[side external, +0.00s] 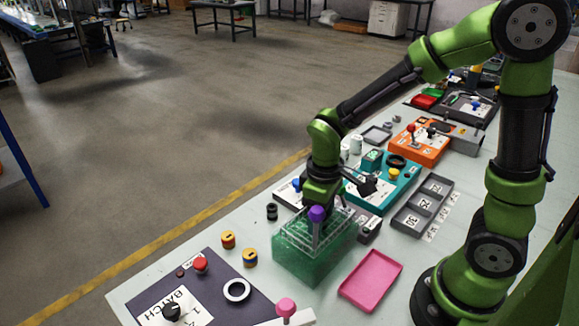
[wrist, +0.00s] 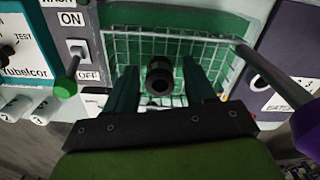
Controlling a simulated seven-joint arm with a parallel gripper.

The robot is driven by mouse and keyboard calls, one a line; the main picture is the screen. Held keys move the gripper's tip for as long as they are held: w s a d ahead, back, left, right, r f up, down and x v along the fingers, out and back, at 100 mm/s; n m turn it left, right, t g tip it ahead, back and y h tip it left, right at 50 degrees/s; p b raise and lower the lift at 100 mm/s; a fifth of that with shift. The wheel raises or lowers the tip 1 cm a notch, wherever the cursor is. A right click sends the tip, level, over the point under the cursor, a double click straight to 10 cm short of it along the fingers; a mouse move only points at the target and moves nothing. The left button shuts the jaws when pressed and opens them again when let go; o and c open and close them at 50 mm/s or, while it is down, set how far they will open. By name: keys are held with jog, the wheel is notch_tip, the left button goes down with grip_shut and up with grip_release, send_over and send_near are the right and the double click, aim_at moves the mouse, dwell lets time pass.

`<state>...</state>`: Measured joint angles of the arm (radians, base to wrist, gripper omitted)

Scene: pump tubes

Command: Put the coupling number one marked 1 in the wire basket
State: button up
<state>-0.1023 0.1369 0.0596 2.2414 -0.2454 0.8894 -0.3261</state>
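The wire basket (side external: 290,226) sits in a green translucent tub (side external: 300,262) in the side view. Its wire mesh (wrist: 215,47) fills the upper middle of the wrist view. My gripper (wrist: 159,66) points down over the basket, its two dark green fingers apart. A black hollow coupling (wrist: 160,82) lies between the fingers, with a gap visible on each side, against the basket mesh. I cannot tell whether it rests on the basket floor, and no number is readable on it. In the side view my gripper (side external: 318,222) is partly hidden behind a purple knob and the basket wires.
A panel with a red knob (side external: 200,264) is in front, and a teal device (side external: 408,178) behind.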

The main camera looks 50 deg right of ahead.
notch_tip(320, 180, up, 12)
jog(key=s+d+r+m+t+y, duration=0.1)
jog(key=s+r+m+t+y, duration=0.1)
jog(key=s+r+m+t, duration=0.2)
jog(key=s+m+t, duration=0.2)
jog(key=m+t, duration=0.1)
jog(key=shift+s+d, duration=0.2)
jog(key=shift+d, duration=0.05)
dwell(0.4)
